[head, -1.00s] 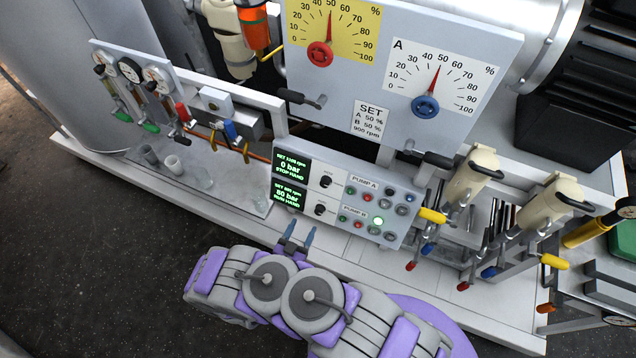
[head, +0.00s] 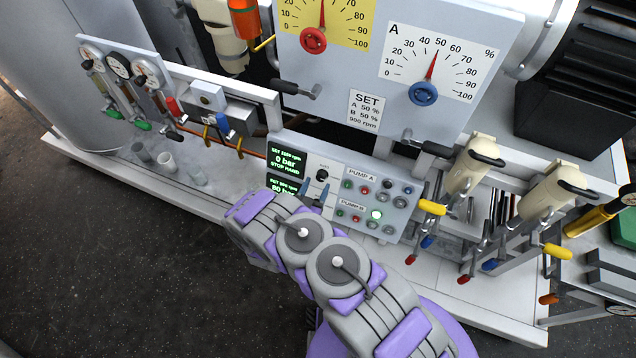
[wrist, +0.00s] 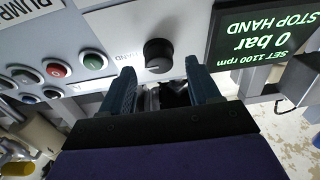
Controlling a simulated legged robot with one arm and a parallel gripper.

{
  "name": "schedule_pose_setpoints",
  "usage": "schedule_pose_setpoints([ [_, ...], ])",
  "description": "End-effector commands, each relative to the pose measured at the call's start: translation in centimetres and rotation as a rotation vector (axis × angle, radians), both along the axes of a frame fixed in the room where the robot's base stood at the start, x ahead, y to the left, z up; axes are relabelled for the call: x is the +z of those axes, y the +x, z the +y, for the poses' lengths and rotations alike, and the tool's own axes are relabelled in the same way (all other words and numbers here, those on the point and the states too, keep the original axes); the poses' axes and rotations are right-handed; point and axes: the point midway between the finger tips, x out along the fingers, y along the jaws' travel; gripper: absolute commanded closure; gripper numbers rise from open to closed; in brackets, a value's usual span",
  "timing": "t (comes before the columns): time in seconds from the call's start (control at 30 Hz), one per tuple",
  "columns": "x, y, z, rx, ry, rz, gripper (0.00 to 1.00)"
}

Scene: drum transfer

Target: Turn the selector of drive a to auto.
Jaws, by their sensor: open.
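The black selector knob of the upper drive row (head: 322,175) sits on the grey control panel (head: 408,178), beside the upper green display (head: 287,160), which reads 0 bar, STOP HAND. In the wrist view the knob (wrist: 158,56) shows just beyond my fingertips, with a HAND label beside it; its exact pointer angle is hard to tell. My gripper (head: 316,190) is open, its two blue fingers in front of the panel just below this knob. In the wrist view my gripper (wrist: 161,72) has nothing held between its fingers. The lower selector is largely hidden by my gripper.
Pump buttons and lamps (head: 376,214) lie right of the knob, one lit green. A yellow-tipped lever (head: 432,208) stands at the panel's right edge. A gauge board (head: 455,110) rises above. Small cups (head: 165,161) stand on the left ledge.

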Motion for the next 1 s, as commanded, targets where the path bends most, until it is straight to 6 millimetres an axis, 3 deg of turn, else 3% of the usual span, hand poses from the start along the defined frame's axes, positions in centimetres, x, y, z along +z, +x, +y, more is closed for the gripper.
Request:
schedule_pose_setpoints([
  [0.2,-0.1,2.1,-0.8,-0.002,0.000,0.000,0.38],
  [0.57,0.0,2.5,-0.8,0.001,0.000,-0.001,0.38],
  [1.0,0.0,2.5,-0.8,0.001,0.000,-0.001,0.80],
])
